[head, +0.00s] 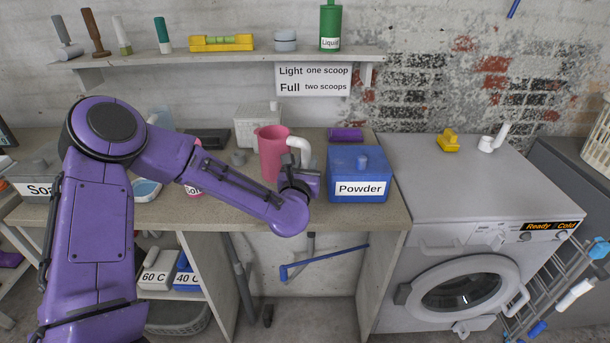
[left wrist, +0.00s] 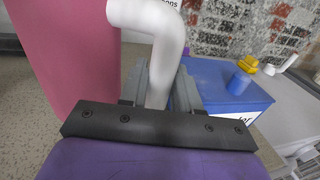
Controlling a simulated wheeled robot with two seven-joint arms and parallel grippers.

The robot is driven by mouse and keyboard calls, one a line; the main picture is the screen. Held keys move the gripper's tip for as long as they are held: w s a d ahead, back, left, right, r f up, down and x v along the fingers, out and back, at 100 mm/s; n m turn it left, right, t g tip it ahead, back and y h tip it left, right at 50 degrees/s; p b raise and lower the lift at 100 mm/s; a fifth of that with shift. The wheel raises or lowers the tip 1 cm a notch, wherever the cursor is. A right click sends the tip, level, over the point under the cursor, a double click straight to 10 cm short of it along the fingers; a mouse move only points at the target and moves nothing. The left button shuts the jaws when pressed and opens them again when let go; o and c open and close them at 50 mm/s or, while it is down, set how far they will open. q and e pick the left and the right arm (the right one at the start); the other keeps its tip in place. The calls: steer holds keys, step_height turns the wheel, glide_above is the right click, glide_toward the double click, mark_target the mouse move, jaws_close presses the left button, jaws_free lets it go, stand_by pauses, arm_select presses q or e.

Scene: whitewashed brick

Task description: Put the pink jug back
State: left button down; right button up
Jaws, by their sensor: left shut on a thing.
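The pink jug (head: 270,152) with a white handle is at the worktop, left of the blue Powder box (head: 345,188). It looks upright in the head view; whether its base touches the worktop is hard to tell. My left gripper (head: 297,172) is shut on the jug's white handle from the front right. In the left wrist view the jug's pink side (left wrist: 75,50) fills the left, and the white handle (left wrist: 155,30) runs down between the fingers (left wrist: 160,85). My right gripper is not in view.
The worktop (head: 235,213) also holds a white basket (head: 257,125), a purple block (head: 345,134) and a Soap box (head: 35,185). A shelf (head: 170,61) above carries several items. The washing machine (head: 455,190) stands at the right with a yellow scoop (head: 448,143) and a white scoop (head: 490,144) on top.

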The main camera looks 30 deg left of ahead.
arm_select(q)
steer(key=w+f, duration=0.1)
steer(key=f, duration=0.1)
steer(key=w+a+f, duration=0.1)
steer(key=w+f, duration=0.2)
steer(key=shift+a+f+p, duration=0.3)
steer(key=shift+p, duration=0.1)
step_height(320, 180, down, 3)
steer(key=shift+r, duration=0.1)
steer(key=shift+w+f, duration=0.15)
steer(key=shift+f, duration=0.2)
steer(key=c, duration=0.8)
jaws_free()
